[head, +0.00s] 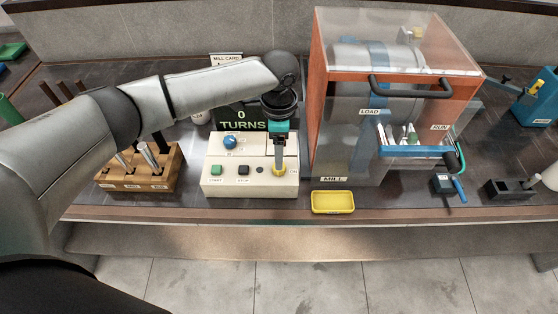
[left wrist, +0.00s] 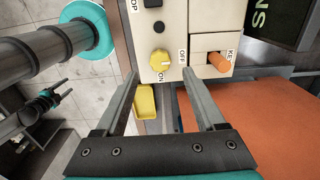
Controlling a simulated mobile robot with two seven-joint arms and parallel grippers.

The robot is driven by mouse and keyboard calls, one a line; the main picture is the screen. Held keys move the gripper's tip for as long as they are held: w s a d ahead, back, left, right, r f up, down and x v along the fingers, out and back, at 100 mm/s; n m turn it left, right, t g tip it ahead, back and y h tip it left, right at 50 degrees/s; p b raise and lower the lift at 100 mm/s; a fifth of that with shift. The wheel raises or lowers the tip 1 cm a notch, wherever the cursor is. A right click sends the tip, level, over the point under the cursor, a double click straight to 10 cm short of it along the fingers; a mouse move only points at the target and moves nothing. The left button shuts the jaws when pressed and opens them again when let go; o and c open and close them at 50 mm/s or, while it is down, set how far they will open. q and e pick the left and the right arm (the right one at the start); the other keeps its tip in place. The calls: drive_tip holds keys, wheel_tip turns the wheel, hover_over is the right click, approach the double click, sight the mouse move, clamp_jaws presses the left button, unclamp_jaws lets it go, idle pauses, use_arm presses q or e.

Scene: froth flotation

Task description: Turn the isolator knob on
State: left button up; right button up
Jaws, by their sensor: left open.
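The yellow isolator knob (head: 279,171) is on the right part of the cream control box (head: 230,190), under my left gripper. I cannot tell for certain which label the mark points to. My left gripper (head: 279,160) points down over the knob. In the left wrist view its two fingers (left wrist: 160,75) are apart, with the knob showing between and beyond their tips. Nothing is held, and contact with the knob is not clear.
An orange key knob (left wrist: 219,62) is close to the yellow knob. A blue knob (head: 230,142), green button (head: 216,169) and black button (head: 243,169) share the box. The orange-framed mill (head: 318,100) stands close on the right. A yellow tray (head: 333,202) lies in front.

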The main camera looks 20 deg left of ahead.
use_arm(q)
wheel_tip(320, 180, down, 5)
drive_tip(key=shift+f, duration=0.2)
clamp_jaws()
idle(0.6)
